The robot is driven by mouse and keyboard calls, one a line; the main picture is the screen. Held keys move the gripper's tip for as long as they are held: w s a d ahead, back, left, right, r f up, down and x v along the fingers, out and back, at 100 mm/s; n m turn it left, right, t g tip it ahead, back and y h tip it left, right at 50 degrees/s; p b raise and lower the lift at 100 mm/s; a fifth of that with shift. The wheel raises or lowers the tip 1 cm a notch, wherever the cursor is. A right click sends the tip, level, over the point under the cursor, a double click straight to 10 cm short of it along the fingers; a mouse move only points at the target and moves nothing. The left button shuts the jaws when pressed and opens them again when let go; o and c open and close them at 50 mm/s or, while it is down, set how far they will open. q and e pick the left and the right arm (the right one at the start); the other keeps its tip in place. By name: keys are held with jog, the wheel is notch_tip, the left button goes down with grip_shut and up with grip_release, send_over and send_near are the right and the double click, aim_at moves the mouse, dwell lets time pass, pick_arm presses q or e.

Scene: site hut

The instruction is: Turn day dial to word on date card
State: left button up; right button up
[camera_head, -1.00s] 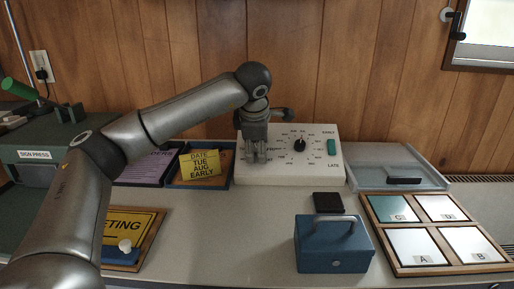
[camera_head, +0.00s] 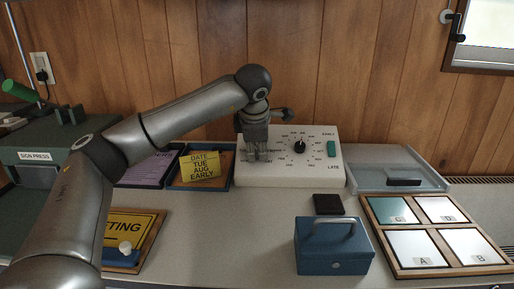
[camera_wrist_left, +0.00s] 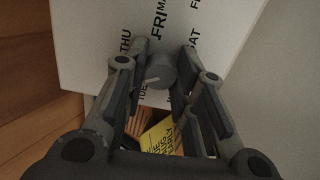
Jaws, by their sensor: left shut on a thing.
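My left gripper (camera_head: 257,157) is over the left part of the white dial box (camera_head: 225,179). In the left wrist view its fingers (camera_wrist_left: 163,66) are shut on the sides of the grey day dial (camera_wrist_left: 158,70). The dial's pale pointer mark faces the lower left, toward TUE (camera_wrist_left: 143,92). THU (camera_wrist_left: 124,42), FRI (camera_wrist_left: 158,22) and SAT (camera_wrist_left: 193,41) stand around it. In the head view the gripper hides this dial. The yellow date card (camera_head: 200,166) reads DATE, TUE, AUG, EARLY. My right gripper is out of view.
A black month dial (camera_head: 299,147) and a green switch (camera_head: 331,149) between EARLY and LATE are on the box's right part. A blue cash box (camera_head: 333,252), a dark pad (camera_head: 328,204) and a lettered tile board (camera_head: 373,218) lie in front. A clear tray (camera_head: 433,184) stands right.

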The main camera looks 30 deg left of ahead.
pick_arm(q)
jog(key=n, duration=0.4)
jog(key=shift+p, duration=0.3)
jog(key=n, duration=0.4)
jog(key=shift+n, duration=0.4)
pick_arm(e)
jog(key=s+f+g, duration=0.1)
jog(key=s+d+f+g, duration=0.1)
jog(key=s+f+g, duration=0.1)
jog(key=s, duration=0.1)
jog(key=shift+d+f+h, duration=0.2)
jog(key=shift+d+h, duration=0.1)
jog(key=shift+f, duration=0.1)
pick_arm(q)
jog(key=o, duration=1.1)
jog(key=shift+c, duration=0.2)
jog(key=shift+r, duration=0.1)
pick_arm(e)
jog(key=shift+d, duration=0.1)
pick_arm(q)
jog(key=v, duration=1.2)
